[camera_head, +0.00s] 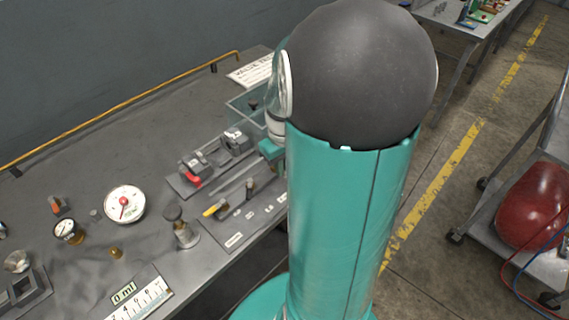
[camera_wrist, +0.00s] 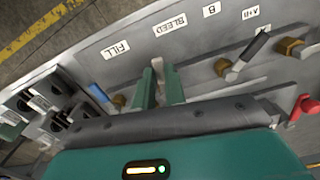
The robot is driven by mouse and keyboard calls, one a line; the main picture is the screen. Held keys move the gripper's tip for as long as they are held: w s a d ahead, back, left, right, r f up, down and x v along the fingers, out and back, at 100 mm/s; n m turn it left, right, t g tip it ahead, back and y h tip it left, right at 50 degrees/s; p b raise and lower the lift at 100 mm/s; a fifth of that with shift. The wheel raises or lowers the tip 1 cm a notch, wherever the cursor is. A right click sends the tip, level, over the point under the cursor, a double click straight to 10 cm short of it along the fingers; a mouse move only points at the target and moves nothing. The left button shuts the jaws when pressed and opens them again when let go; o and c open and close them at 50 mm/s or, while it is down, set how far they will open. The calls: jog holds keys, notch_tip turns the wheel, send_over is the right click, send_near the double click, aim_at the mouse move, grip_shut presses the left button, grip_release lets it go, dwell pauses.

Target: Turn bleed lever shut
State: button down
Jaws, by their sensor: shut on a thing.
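In the wrist view the two teal fingers of my gripper (camera_wrist: 160,84) are shut on the bleed lever (camera_wrist: 158,67). Only its pale tip shows between the fingers, just below the BLEED label (camera_wrist: 170,25). The lever's base and its exact turn are hidden by the fingers and palm. The grey valve panel (camera_wrist: 205,48) lies around it. In the head view my arm covers the gripper and the bleed lever.
A blue lever (camera_wrist: 98,92) stands by the FILL label (camera_wrist: 116,49). A black-handled lever (camera_wrist: 248,55) and brass fittings are at right, with a red handle (camera_wrist: 304,106) lower. A dial gauge (camera_head: 124,204) stands on the bench (camera_head: 85,165).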

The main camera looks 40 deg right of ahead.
jog(key=m, duration=0.1)
jog(key=a+m, duration=0.1)
jog(key=m, duration=0.2)
jog(key=shift+w+a, duration=0.25)
jog(key=shift+w, duration=0.05)
jog(key=m, duration=0.2)
jog(key=w+a+m, duration=0.1)
jog(key=m, duration=0.4)
jog(key=w+m, duration=0.1)
jog(key=shift+w+a, duration=0.1)
jog(key=shift+a, duration=0.25)
jog(key=shift+w+a+m, duration=0.1)
jog(key=shift+w+m, duration=0.2)
jog(key=shift+m, duration=0.7)
jog(key=shift+w+m, duration=0.3)
jog(key=shift+m, duration=0.7)
jog(key=c, duration=1.5)
grip_release()
jog(key=shift+o, duration=0.2)
notch_tip(320, 180, up, 14)
